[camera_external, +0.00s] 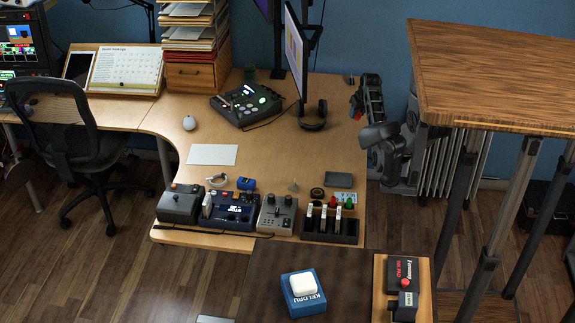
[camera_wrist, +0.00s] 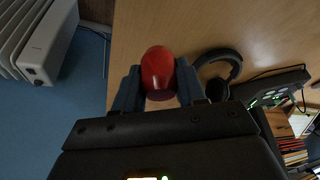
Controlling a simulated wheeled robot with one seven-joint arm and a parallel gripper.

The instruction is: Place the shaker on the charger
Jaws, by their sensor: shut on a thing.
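The shaker (camera_wrist: 158,70) is a red, rounded, egg-like thing between the two fingers in the wrist view. My gripper (camera_wrist: 158,86) is shut on it, with a finger along each side. In the external view my gripper (camera_external: 357,105) is at the desk's right edge, and a bit of the red shaker (camera_external: 355,114) shows beside it. A flat dark grey pad (camera_external: 338,179) lies on the desk towards the front right; it may be the charger, but I cannot tell for sure. The pad does not show in the wrist view.
Headphones (camera_external: 314,117) lie on the desk (camera_external: 260,150) left of my gripper. A monitor (camera_external: 295,50) stands behind them. Several control boxes line the desk's front edge. A tall wooden table (camera_external: 490,80) and a radiator (camera_external: 437,165) are at the right. The desk's middle is mostly clear.

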